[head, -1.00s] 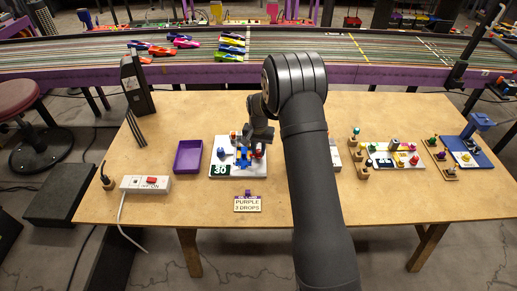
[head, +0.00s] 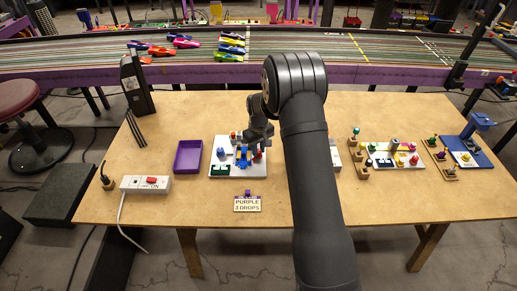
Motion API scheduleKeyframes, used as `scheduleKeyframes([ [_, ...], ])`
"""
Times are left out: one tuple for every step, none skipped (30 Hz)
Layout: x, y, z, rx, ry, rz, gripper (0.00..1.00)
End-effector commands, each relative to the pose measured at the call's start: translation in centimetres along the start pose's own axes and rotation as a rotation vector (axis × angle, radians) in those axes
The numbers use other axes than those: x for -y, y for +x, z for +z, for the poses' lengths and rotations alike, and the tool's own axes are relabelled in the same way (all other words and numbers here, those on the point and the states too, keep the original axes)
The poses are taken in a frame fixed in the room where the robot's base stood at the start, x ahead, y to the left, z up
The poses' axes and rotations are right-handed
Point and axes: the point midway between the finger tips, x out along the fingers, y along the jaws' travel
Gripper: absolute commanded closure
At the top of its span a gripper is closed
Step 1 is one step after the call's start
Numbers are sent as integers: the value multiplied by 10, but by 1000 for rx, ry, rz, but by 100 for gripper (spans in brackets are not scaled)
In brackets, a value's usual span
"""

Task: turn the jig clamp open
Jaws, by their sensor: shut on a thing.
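The jig is a white board (head: 226,146) on the table with blue parts (head: 243,160) at its middle and a dark green panel (head: 219,170) at its front left corner. My gripper (head: 257,147) is over the right half of the board, pointing down. It is shut on a small part there, which I take to be the jig clamp; the fingers and wrist largely hide it. A red piece (head: 257,155) shows right beside the fingertips. How far the clamp is turned is too small to tell.
A purple tray (head: 188,157) stands left of the jig, and a power strip (head: 146,184) lies front left. A "PURPLE 3 DROPS" sign (head: 247,203) stands in front. More boards (head: 394,156) with knobs are at right. The front table is mostly clear.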

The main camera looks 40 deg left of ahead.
Motion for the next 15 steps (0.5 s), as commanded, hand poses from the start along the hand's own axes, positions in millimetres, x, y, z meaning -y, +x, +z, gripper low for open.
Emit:
scheduleKeyframes([
  [0, 0, 0, -1, -41, 0, 100],
  [0, 0, 0, -1, -70, 0, 100],
  [0, 0, 0, -1, -108, 0, 100],
  [0, 0, 0, -1, -136, 0, 100],
  [0, 0, 0, -1, -165, 0, 100],
  [0, 0, 0, -1, -203, 0, 100],
  [0, 0, 0, -1, -231, 0, 100],
  [0, 0, 0, -1, -259, 0, 100],
  [0, 0, 0, -1, -296, 1, 100],
  [0, 0, 0, -1, -323, 0, 100],
  [0, 0, 0, -1, -350, 1, 100],
  [-1, 0, 0, -1, -384, 1, 100],
  [-1, 0, 0, -1, -410, 1, 100],
  [-1, 0, 0, -1, -434, 1, 100],
  [-1, 0, 0, -1, -466, 1, 100],
])
